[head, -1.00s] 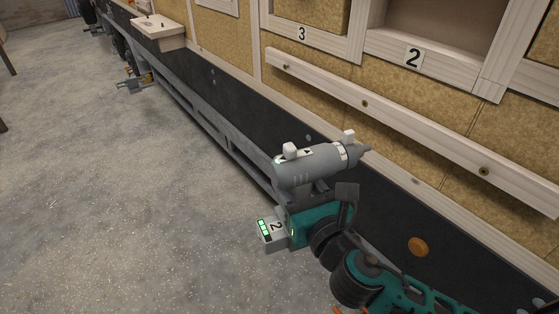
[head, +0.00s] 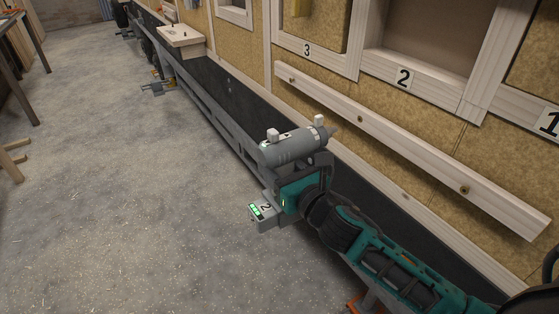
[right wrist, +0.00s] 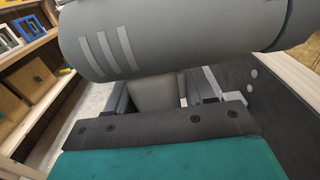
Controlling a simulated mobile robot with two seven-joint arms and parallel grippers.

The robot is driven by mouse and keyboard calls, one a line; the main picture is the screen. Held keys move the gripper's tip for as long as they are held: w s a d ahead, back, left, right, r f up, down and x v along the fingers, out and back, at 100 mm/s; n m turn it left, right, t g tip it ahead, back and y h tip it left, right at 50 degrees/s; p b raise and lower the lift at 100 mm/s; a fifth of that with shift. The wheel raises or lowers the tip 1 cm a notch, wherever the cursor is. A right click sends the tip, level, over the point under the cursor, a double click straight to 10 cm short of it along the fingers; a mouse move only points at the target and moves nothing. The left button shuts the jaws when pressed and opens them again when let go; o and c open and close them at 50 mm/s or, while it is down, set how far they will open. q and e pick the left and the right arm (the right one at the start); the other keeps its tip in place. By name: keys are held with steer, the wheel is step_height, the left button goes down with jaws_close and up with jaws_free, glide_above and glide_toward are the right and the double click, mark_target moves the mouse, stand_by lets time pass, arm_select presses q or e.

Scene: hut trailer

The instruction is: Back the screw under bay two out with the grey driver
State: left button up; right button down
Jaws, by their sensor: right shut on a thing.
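My right gripper (head: 312,178) is shut on the grey driver (head: 292,148), which has white tabs on top and a battery marked 2 with green lights (head: 262,210). The driver's tapered nose (head: 333,131) points right, towards the wall, and looks clear of it. In the right wrist view the driver's grey body (right wrist: 170,35) fills the top; its nose is out of sight there. A pale wooden rail (head: 410,150) runs below the numbered bays. A screw (head: 360,119) sits in it, below and left of the label 2 (head: 404,77). My left gripper is not in view.
Other screws show in the rail, at its left end (head: 292,79) and towards its right end (head: 464,189). The concrete floor (head: 130,200) at left is open.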

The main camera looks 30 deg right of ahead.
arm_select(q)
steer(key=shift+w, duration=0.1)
arm_select(e)
steer(key=shift+w+d+r, duration=0.1)
steer(key=shift+w+r, duration=0.05)
steer(key=shift+r, duration=0.1)
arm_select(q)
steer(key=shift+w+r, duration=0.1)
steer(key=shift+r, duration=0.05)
arm_select(e)
steer(key=d, duration=0.3)
steer(key=shift+w+d, duration=0.1)
steer(key=shift+d, duration=0.1)
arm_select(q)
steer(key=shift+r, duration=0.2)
arm_select(e)
steer(key=shift+d, duration=1.1)
steer(key=shift+w+d, duration=0.1)
steer(key=shift+d, duration=0.05)
